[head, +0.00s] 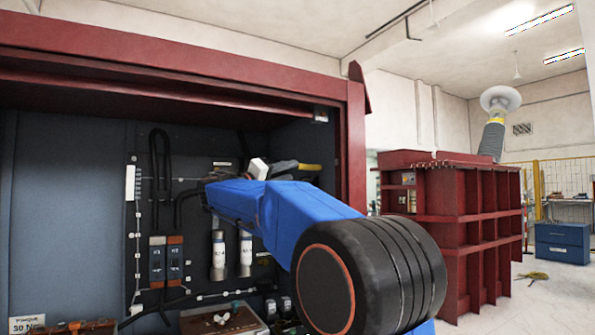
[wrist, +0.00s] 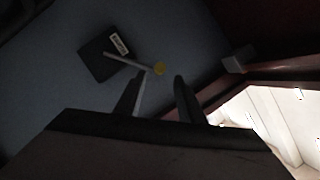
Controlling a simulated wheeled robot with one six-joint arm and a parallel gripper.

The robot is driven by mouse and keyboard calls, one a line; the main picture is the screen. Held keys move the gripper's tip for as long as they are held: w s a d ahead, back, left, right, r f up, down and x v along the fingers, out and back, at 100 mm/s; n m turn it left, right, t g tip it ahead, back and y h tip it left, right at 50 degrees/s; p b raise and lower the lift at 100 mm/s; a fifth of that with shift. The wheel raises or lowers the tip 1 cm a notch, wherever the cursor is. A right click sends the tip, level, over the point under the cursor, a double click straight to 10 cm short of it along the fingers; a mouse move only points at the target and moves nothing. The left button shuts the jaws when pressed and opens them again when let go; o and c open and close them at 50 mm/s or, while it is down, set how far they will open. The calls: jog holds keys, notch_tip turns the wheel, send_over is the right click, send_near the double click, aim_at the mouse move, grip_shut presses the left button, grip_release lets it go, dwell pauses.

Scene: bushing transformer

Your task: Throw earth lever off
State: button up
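In the wrist view a dark switch box (wrist: 98,60) with a small pale label is mounted on the blue-grey panel. The label is too small to read. In the head view my blue arm reaches into the red cabinet and hides the box. A yellow-ended part (head: 309,167) shows behind the arm; I cannot tell whether it is the lever.
The red cabinet frame (head: 356,130) stands close to the right of my arm. Two fuse-like cylinders (head: 218,255) and a breaker pair (head: 166,262) are on the back panel. A grey block (wrist: 238,60) sits right of the fingers. A red transformer (head: 455,225) stands outside.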

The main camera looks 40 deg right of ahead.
jog(key=v, duration=0.6)
jog(key=shift+a, duration=0.4)
jog(key=shift+f, duration=0.15)
jog(key=s+a+f+m+t+y, duration=0.1)
jog(key=s+a+f+m+y, duration=0.25)
jog(key=f, duration=0.55)
jog(key=s+f+m+t+y, duration=0.1)
jog(key=s+f+m+y, duration=0.25)
jog(key=s+f, duration=0.45)
jog(key=s+a+f+m+y, duration=0.2)
jog(key=s+f+m+y, duration=0.15)
jog(key=f, duration=0.75)
jog(key=s+a+f+m+y, duration=0.3)
jog(key=s+a+f+m, duration=0.2)
jog(key=f, duration=0.3)
jog(key=s+a+f+m+t+y, duration=0.1)
jog(key=s+a+f+m+y, duration=0.3)
jog(key=a+f+m, duration=0.3)
jog(key=s+a+f+m+y, duration=0.3)
jog(key=s+a+f+m, duration=0.3)
jog(key=f, duration=0.4)
jog(key=shift+s+a+f, duration=0.15)
jog(key=shift+a+f, duration=0.1)
jog(key=shift+a, duration=0.5)
jog(key=shift+y, duration=0.25)
